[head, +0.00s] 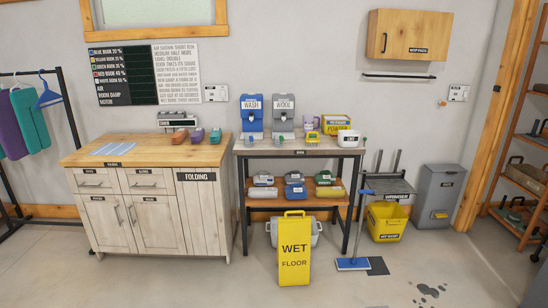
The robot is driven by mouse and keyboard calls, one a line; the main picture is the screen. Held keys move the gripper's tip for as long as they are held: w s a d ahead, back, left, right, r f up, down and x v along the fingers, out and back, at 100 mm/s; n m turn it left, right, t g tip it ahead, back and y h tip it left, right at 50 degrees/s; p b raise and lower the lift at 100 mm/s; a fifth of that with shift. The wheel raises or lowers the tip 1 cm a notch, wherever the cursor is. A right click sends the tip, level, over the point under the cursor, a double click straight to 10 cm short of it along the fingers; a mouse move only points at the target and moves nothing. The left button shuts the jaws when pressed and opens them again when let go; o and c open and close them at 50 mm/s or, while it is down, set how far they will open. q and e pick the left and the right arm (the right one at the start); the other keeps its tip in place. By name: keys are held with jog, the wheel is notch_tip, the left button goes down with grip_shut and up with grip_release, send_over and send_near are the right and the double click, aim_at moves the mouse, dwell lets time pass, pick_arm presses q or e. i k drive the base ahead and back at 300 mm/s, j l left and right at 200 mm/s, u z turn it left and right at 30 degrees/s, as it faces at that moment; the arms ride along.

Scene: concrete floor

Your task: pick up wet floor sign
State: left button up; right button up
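The yellow wet floor sign (294,252) stands upright on the concrete floor in the middle of the head view. It has dark "WET FLOOR" lettering and a handle opening at its top. It stands in front of a grey bin (318,234), partly hiding it, by the front of the dark-framed table (300,150). Neither of my grippers shows in the head view.
A white cabinet with a wooden top (150,150) stands left of the sign. A blue mop head (353,264), a yellow mop bucket (387,222) and a grey bin with a lid (438,197) are to the right. Open floor (190,283) lies in front.

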aim_at(293, 248)
jog(key=i, duration=1.9)
